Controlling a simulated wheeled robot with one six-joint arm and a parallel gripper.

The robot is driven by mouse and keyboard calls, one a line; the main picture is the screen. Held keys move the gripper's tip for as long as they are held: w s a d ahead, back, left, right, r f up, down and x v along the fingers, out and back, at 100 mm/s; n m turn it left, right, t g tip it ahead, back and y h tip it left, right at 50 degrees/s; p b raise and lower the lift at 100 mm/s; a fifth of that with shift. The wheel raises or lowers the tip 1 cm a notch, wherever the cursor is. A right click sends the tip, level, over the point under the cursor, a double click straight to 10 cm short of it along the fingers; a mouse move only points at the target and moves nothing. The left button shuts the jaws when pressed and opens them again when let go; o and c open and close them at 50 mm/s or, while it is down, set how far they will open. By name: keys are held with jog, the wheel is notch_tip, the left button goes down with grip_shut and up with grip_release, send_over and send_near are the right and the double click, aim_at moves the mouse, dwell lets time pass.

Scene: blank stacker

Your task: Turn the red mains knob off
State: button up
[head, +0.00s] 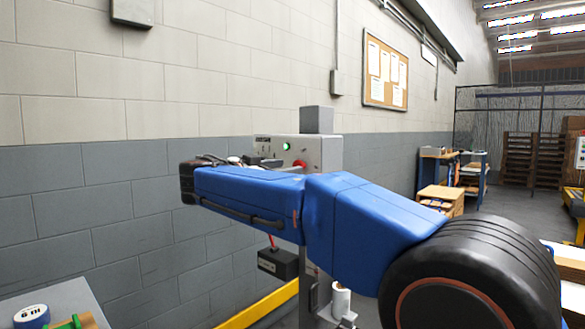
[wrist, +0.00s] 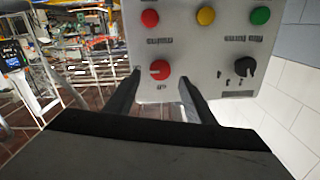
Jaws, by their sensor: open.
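The red mains knob (wrist: 159,69) is on a light grey control panel (wrist: 210,87) in the wrist view. It is round with a pale pointer mark on its upper left part. My gripper (wrist: 161,77) is open, with one dark finger on each side of the knob in the picture. I cannot tell whether the fingers touch it or how deep they reach. In the head view the panel box (head: 324,151) stands behind my blue arm, with a red part (head: 300,163) showing just above the arm. My gripper is not clearly visible there.
The panel also bears a black knob (wrist: 243,68) and red (wrist: 150,18), yellow (wrist: 205,15) and green (wrist: 260,15) buttons. A block wall (head: 90,190) runs behind. A yellow rail (head: 262,305) and a dark box (head: 278,263) are below my arm.

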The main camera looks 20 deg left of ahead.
jog(key=shift+x, duration=1.9)
jog(key=c, duration=1.1)
jog(key=shift+o, duration=0.2)
jog(key=shift+n, duration=0.4)
jog(key=shift+w+a+f+n, duration=0.1)
jog(key=shift+n, duration=4.2)
jog(key=shift+a+f+n, duration=0.1)
jog(key=shift+a+n, duration=0.05)
jog(key=shift+n, duration=4.15)
